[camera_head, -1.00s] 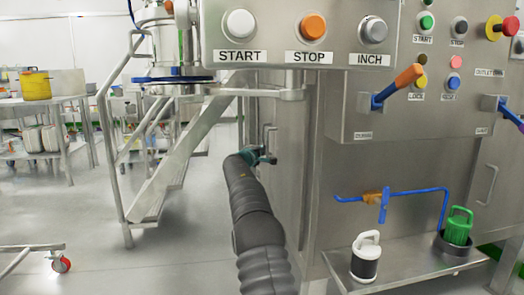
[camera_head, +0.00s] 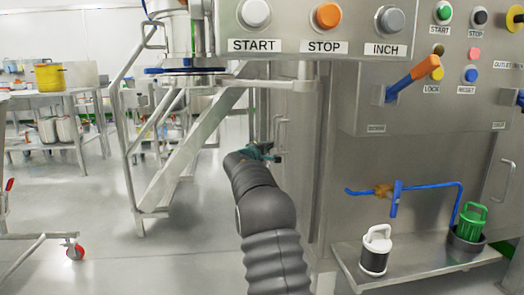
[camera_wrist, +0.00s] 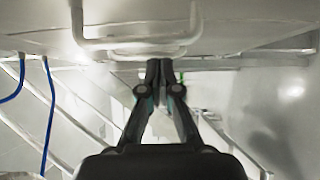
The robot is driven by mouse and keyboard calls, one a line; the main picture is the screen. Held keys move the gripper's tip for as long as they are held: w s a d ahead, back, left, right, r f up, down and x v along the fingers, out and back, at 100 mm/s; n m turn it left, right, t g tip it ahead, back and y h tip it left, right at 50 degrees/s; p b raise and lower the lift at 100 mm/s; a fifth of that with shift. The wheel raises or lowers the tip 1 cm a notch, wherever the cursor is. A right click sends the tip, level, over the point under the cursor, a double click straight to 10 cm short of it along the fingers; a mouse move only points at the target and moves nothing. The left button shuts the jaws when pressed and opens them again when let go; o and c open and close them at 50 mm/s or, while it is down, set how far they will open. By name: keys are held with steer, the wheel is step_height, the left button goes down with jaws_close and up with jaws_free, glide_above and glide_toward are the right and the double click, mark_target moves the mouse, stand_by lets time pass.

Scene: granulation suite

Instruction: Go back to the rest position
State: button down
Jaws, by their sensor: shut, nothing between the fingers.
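My gripper (camera_wrist: 160,68) is shut and empty in the wrist view, its two dark fingers together below a pale metal handle (camera_wrist: 135,45). I cannot tell how far the fingertips are from that handle. In the head view my gripper (camera_head: 272,153) is small at the end of my dark, sleeved arm, left of the steel machine cabinet (camera_head: 345,160). It is close to the cabinet's side, beside a vertical handle (camera_head: 282,133). Its fingertips are hard to make out there.
A control panel with START, STOP and INCH buttons (camera_head: 327,16) overhangs the arm. Metal stairs (camera_head: 185,165) stand left. A shelf (camera_head: 425,260) holds a white-and-black canister (camera_head: 376,250) and a green container (camera_head: 472,221). A wheeled frame (camera_head: 35,240) stands lower left. Floor between is open.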

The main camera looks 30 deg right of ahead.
steer(key=shift+v, duration=2.6)
steer(key=s+f+m+g+y, duration=0.1)
steer(key=s+f+g+y, duration=0.3)
steer(key=f, duration=0.7)
steer(key=s+a+f+m+g+y, duration=0.1)
steer(key=s+a+f, duration=0.15)
steer(key=s, duration=0.35)
steer(key=s+a+f+m+g+y, duration=0.1)
steer(key=s+a, duration=0.2)
steer(key=s, duration=0.2)
steer(key=s+a+r+m+y+p, duration=0.15)
steer(key=s+a+y, duration=0.25)
steer(key=s+a, duration=0.85)
steer(key=s+a+r+m+y+p, duration=0.1)
steer(key=s+a+m+y+p, duration=0.2)
steer(key=s+a, duration=0.95)
steer(key=s+a+r+t+y+p, duration=0.1)
steer(key=s+r, duration=0.2)
steer(key=s, duration=0.2)
steer(key=s+a+r+n+t+y+p, duration=0.1)
steer(key=s+a+r+p, duration=0.1)
steer(key=s, duration=0.4)
steer(key=shift+r, duration=0.45)
